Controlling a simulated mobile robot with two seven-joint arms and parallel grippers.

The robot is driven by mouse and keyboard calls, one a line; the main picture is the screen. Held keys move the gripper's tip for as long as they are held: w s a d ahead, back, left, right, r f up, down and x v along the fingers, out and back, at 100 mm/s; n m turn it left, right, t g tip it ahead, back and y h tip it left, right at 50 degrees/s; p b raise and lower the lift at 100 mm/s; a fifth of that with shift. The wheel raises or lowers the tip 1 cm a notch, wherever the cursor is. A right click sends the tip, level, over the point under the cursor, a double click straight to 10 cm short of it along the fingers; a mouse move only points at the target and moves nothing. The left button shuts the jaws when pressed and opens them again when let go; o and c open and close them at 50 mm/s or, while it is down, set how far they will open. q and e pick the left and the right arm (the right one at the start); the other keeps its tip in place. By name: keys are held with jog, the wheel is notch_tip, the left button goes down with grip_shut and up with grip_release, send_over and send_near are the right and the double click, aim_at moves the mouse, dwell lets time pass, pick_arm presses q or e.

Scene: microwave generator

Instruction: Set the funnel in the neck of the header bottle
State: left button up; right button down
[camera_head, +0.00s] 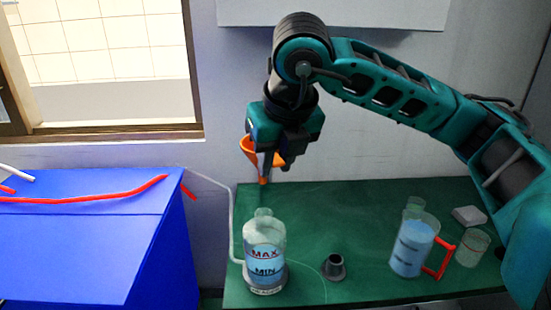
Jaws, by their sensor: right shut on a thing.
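The orange funnel (249,150) is held in the air by my right gripper (268,160), which is shut on it. Part of the funnel is hidden behind the fingers. Its spout points down, above the header bottle and apart from it. The header bottle (265,250) is clear with MAX and MIN marks and stands upright on the green table, on a grey base. Its neck (263,213) shows below the funnel, with a gap between them. My left gripper is not in view.
A measuring jug (412,249) of blue liquid with a red handle stands right on the green table (350,205). A small dark fitting (334,267) stands between jug and bottle. A clear beaker (472,248) and white block (469,215) are farther right. A blue cabinet (80,240) is left.

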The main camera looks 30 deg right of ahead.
jog(key=shift+f+b, duration=0.55)
jog(key=shift+f, duration=0.55)
jog(key=shift+b, duration=0.4)
jog(key=shift+b, duration=0.45)
dwell(0.6)
dwell(0.5)
